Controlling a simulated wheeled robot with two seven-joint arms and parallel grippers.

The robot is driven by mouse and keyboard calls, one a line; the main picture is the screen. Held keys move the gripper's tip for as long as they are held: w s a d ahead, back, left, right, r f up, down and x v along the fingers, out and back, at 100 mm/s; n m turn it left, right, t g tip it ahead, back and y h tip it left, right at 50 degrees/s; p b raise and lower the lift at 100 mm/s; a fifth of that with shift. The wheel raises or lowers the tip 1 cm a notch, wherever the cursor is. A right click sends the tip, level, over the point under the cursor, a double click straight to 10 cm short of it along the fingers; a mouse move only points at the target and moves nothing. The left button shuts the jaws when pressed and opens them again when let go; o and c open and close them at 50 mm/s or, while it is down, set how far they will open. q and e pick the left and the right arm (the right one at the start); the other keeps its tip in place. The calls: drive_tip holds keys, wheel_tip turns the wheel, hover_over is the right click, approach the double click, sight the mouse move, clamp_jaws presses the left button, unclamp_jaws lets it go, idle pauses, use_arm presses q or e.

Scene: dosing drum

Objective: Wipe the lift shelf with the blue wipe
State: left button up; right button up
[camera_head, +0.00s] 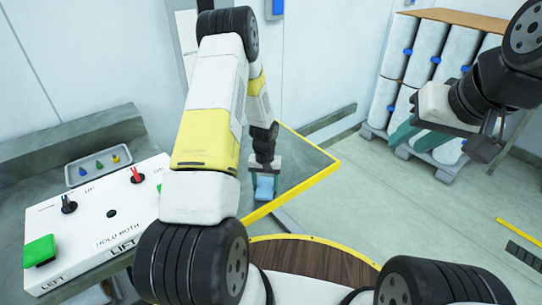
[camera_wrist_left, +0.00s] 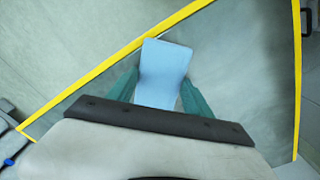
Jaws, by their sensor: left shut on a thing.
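The lift shelf (camera_head: 307,162) is a grey plate with a yellow rim, in the middle of the head view. It also fills much of the left wrist view (camera_wrist_left: 240,70). My left gripper (camera_head: 265,187) is over the shelf, its teal fingers shut on the light blue wipe (camera_head: 264,191). In the left wrist view the wipe (camera_wrist_left: 163,72) sticks out beyond the fingertips toward the yellow rim. I cannot tell whether it touches the surface. My right gripper (camera_head: 418,138) is off to the right, away from the shelf, its teal fingers apart and empty.
A white control box (camera_head: 100,228) with black and red switches and a green button stands at the left. A small grey tray (camera_head: 98,166) lies behind it. White drums with blue parts (camera_head: 421,60) stand on a pallet at the back right. The floor right of the shelf is mostly clear.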

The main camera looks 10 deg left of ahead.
use_arm(q)
drive_tip(key=shift+w+d+r, duration=0.1)
drive_tip(key=shift+w+r, duration=0.05)
drive_tip(key=shift+r, duration=0.45)
drive_tip(key=shift+w+r, duration=0.1)
drive_tip(key=shift+r, duration=0.5)
drive_tip(key=shift+s+r, duration=0.1)
drive_tip(key=shift+r, duration=2.75)
